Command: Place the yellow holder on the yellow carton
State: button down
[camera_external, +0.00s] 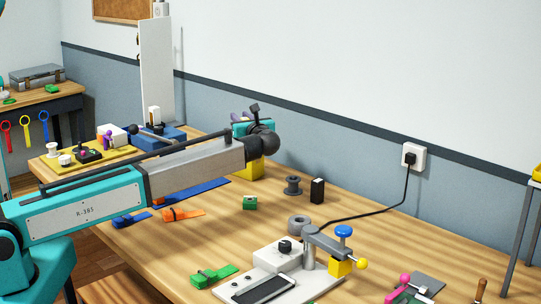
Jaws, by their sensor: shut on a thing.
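My gripper (242,127) is at the far side of the table, mostly hidden behind my dark wrist and forearm. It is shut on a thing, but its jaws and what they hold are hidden. A yellow block-shaped thing (251,169) shows just below my wrist, partly covered by the arm. It looks like the yellow carton, but I cannot be sure. I cannot make out the yellow holder as a separate thing, nor whether anything touches the yellow block.
A grey spool (292,185) and a black box (317,190) stand right of the yellow block, with a green block (250,202) in front. A black cable (375,212) runs to the wall socket.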

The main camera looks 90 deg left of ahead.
jog(key=shift+f, duration=1.75)
jog(key=c, duration=1.5)
grip_release()
jog(key=shift+f, duration=0.15)
jog(key=shift+w+d, duration=0.1)
jog(key=shift+d, duration=0.1)
jog(key=b+v, duration=0.1)
jog(key=v, duration=1)
jog(key=shift+w+d, duration=0.1)
jog(key=shift+d, duration=0.2)
